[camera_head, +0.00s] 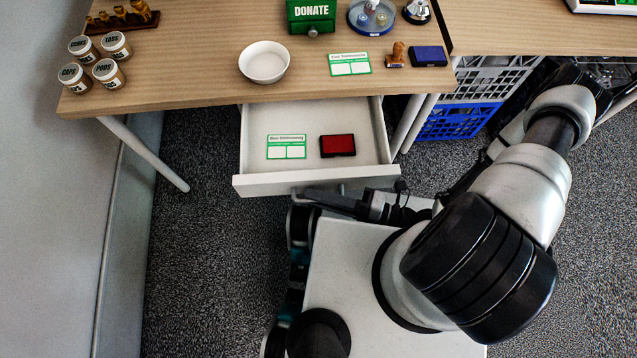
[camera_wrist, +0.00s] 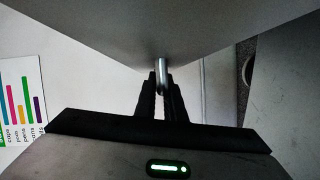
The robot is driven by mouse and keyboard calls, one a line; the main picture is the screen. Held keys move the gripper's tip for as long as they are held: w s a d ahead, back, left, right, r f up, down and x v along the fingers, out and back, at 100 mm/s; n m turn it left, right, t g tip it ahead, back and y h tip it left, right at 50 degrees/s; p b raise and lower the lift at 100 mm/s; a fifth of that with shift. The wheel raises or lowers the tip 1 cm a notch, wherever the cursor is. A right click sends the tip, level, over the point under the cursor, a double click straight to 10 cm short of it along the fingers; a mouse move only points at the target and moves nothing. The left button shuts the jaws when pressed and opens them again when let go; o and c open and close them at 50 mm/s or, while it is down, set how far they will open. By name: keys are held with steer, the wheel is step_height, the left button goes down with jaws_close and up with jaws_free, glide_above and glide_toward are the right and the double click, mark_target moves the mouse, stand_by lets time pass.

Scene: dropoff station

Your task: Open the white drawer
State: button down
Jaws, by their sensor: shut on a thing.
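The white drawer (camera_head: 318,181) under the wooden table is pulled out, and its inside shows in the head view. A green and white card (camera_head: 286,147) and a red ink pad (camera_head: 337,146) lie in it. My gripper (camera_head: 311,193) is at the drawer's front face, partly hidden below its front edge. In the wrist view my gripper (camera_wrist: 160,88) has both dark fingers shut on a metal handle (camera_wrist: 162,72) that stands out from the drawer front (camera_wrist: 150,28).
The table (camera_head: 190,70) above holds a white bowl (camera_head: 264,63), several labelled jars (camera_head: 92,60), a green donate box (camera_head: 311,15), a card (camera_head: 349,64), a stamp (camera_head: 397,55) and a blue ink pad (camera_head: 428,56). Crates (camera_head: 455,121) stand under it at right. Table legs (camera_head: 145,153) flank the drawer.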

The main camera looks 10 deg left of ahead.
steer(key=c, duration=2.1)
jaws_free()
steer(key=d, duration=0.5)
steer(key=s+d+r, duration=0.1)
steer(key=d, duration=0.5)
steer(key=s+d, duration=0.1)
steer(key=d, duration=0.5)
steer(key=shift+s+d+r+p, duration=0.15)
steer(key=shift+s+r+p, duration=0.1)
steer(key=shift+p, duration=0.1)
